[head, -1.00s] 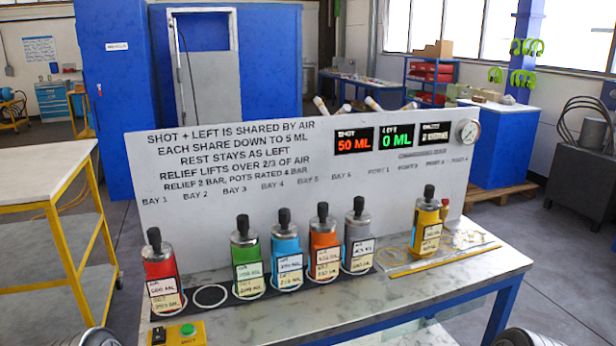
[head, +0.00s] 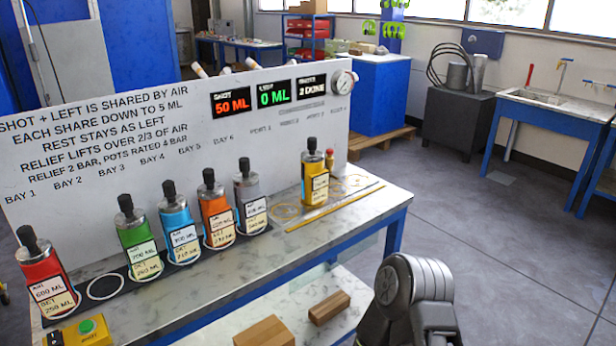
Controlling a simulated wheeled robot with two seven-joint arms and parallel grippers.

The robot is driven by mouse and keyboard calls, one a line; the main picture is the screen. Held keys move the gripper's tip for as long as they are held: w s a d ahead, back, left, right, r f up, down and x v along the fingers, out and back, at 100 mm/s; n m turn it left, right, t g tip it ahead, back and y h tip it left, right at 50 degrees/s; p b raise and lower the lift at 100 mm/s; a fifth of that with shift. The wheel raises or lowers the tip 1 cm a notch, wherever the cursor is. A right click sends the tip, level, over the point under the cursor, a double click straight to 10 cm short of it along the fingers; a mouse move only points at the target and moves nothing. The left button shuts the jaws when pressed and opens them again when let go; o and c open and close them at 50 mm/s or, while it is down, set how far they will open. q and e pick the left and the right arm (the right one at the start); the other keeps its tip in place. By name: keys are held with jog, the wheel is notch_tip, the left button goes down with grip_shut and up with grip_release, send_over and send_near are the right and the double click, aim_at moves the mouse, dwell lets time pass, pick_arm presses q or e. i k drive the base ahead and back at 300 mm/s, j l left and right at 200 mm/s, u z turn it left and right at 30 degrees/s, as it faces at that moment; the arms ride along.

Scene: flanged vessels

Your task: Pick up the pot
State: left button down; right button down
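Several flanged pots with black knobs stand upright in a row on a dark strip: red (head: 41,270), green (head: 136,234), blue (head: 177,221), orange (head: 212,208) and grey (head: 248,197). An empty white ring (head: 105,286) lies between red and green. A yellow pot (head: 315,182) stands apart on the right, by the ports. The pots carry air and set labels, partly too small to read. Part of my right arm shows at the bottom right, touching no pot. Neither gripper is in view.
The panel behind the pots has displays (head: 264,95) reading 50 ML and 0 ML, and a gauge (head: 344,82). A yellow rod (head: 335,208) lies on the bench (head: 240,262). Wooden blocks (head: 328,307) lie on the lower shelf. Floor at right is clear.

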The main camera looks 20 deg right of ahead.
aim_at(314, 180)
jog(key=i+l, duration=0.15)
jog(key=l, duration=0.2)
jog(key=i+l, duration=0.15)
jog(key=l, duration=0.2)
jog(key=i+l, duration=0.1)
jog(key=l, duration=0.25)
jog(key=u, duration=1)
